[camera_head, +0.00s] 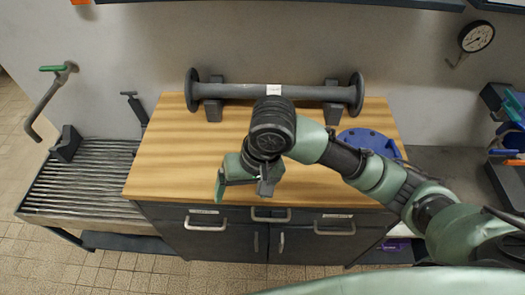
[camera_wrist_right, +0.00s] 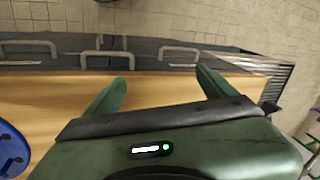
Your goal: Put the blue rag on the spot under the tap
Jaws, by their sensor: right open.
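The tap (camera_head: 52,88), with a green handle, is on the wall at the far left in the head view. Below it is a ribbed metal drain bench (camera_head: 85,190); I see no distinct marked spot on it. I cannot make out a blue rag in either view. My right gripper (camera_head: 243,185) is open and empty over the front edge of the wooden worktop (camera_head: 165,150). Its spread green fingers (camera_wrist_right: 162,78) also show in the right wrist view, with nothing between them. My left gripper is out of view.
A grey flanged pipe (camera_head: 240,91) rests on supports at the worktop's back. A blue disc (camera_head: 368,142) lies at its right, partly behind my arm. A dark block (camera_head: 66,143) stands on the drain bench. The worktop's left part is clear.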

